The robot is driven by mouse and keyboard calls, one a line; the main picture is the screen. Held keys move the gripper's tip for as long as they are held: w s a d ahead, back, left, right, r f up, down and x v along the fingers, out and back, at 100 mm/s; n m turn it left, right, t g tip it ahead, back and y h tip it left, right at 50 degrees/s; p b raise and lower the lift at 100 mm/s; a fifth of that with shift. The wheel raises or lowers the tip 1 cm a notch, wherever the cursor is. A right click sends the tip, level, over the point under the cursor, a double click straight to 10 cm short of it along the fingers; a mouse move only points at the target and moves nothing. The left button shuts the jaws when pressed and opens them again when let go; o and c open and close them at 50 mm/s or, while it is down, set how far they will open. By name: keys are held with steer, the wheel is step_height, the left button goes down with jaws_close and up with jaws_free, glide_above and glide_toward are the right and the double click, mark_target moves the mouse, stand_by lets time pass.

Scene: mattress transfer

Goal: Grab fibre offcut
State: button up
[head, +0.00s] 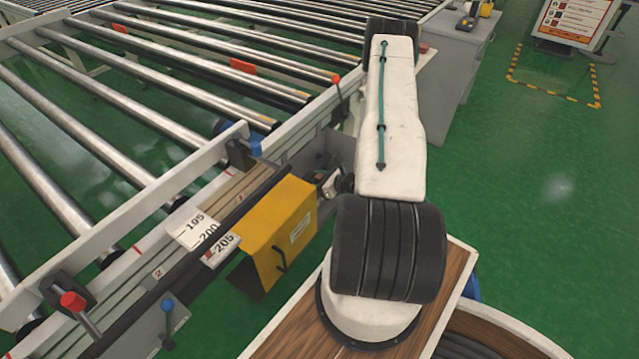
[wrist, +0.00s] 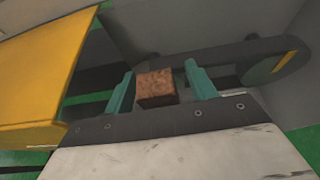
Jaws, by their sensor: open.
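The fibre offcut (wrist: 155,88) is a small brown, rough-looking block in the wrist view. It sits between the two teal fingers of my gripper (wrist: 160,88). The left finger is close to its left side, with a narrow gap. A wider gap shows between the block and the right finger. The gripper is open and not closed on it.
A yellow guard (head: 277,232) is left of my arm, and its panel (wrist: 40,75) fills the wrist view's left. A belt with a dark rounded end (wrist: 270,68) lies behind the offcut. The roller conveyor (head: 140,120) spans the left. A grey cabinet (head: 455,75) stands beyond. Green floor is open at right.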

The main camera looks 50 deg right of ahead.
steer(key=c, duration=1)
steer(key=shift+c, duration=0.2)
steer(key=shift+r, duration=0.15)
